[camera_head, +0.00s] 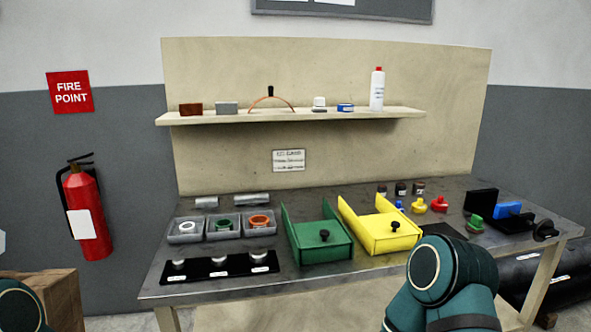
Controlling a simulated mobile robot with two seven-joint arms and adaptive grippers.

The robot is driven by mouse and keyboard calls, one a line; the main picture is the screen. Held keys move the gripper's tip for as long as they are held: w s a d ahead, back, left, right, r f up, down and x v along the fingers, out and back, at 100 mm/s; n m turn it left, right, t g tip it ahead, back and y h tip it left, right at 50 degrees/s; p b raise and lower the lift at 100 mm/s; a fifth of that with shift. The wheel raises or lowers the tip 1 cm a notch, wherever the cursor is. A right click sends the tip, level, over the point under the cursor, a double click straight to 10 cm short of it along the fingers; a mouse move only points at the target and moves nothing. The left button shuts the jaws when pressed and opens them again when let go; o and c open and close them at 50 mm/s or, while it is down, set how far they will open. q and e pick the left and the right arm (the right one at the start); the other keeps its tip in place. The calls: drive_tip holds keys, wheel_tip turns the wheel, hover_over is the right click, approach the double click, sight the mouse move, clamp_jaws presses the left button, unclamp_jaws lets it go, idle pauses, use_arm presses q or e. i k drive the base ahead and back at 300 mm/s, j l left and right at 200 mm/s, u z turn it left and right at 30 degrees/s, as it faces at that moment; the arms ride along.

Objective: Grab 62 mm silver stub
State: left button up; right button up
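A black board (200,275) lies at the table's front left. It carries three short silver stubs in a row: a left one (178,264), a middle one (217,261) and a right one (258,256). Each has a small white label near it, too small to read, so I cannot tell which is 62 mm. Two longer silver cylinders, a left one (206,202) and a right one (251,198), lie at the back left of the table. Neither gripper is in view; only teal links of my arms show at the bottom left and bottom right.
Grey bins (187,238) with coloured rings stand behind the board. A green tray (318,254) and a yellow tray (390,245) stand right of it. Coloured fittings and a black fixture (512,224) are at the right. A shelf (290,117) overhangs the back. A fire extinguisher (86,212) hangs left.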

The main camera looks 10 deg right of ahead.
sight(419, 187)
drive_tip(key=i+l, duration=0.1)
drive_tip(key=l, duration=0.45)
drive_tip(key=i+l, duration=0.1)
drive_tip(key=l, duration=0.45)
drive_tip(key=i+l, duration=0.1)
drive_tip(key=l, duration=0.45)
drive_tip(key=i+l, duration=0.1)
drive_tip(key=l, duration=0.45)
drive_tip(key=i+l, duration=0.15)
drive_tip(key=l, duration=0.45)
drive_tip(key=i+l, duration=0.1)
drive_tip(key=l, duration=0.45)
drive_tip(key=i+l, duration=0.1)
drive_tip(key=l, duration=0.45)
